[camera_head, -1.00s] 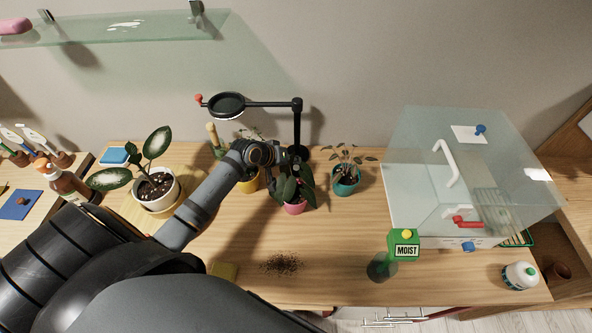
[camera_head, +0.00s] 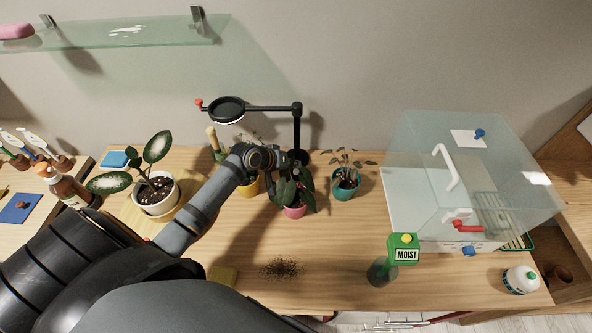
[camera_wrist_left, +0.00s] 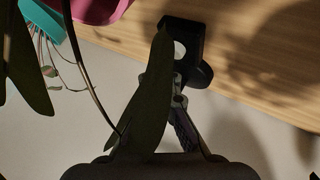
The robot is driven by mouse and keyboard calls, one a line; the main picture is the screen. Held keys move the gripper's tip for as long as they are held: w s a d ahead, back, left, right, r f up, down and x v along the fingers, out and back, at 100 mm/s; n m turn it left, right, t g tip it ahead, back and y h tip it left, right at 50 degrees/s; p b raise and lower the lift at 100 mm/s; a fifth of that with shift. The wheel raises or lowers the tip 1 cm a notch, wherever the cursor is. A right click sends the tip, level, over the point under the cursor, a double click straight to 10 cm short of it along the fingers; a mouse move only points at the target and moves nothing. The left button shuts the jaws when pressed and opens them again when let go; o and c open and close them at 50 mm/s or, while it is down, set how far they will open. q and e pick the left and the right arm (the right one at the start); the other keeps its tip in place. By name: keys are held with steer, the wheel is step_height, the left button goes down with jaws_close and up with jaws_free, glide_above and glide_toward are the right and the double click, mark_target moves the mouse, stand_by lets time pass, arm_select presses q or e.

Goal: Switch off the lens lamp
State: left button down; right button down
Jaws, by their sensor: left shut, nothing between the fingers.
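The lens lamp (camera_head: 298,125) stands at the back of the table: a black post, a side arm and a round black lens head with a red knob at its left. The head's underside rim looks pale and bright. Its black base (camera_wrist_left: 200,72) with a round white button shows in the left wrist view. My left gripper (camera_head: 286,160) is shut and empty, low by the lamp's base. In the left wrist view my left gripper (camera_wrist_left: 178,85) has its tips at the base, just below the button; contact cannot be told. A dark leaf (camera_wrist_left: 155,100) hides part of it. My right gripper is not in view.
A pink-potted plant (camera_head: 294,210) stands right by my left gripper, with a yellow pot (camera_head: 249,188) behind my arm. A teal-potted plant (camera_head: 346,185) is to the right. Spilled soil (camera_head: 282,268) lies in front.

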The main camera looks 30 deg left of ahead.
mark_target(294, 172)
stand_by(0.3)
arm_select(q)
steer(key=shift+f, duration=0.45)
steer(key=shift+f, duration=0.2)
stand_by(0.3)
steer(key=shift+r+p, duration=0.7)
step_height(294, 172, up, 6)
steer(key=p, duration=0.6)
steer(key=shift+p, duration=0.3)
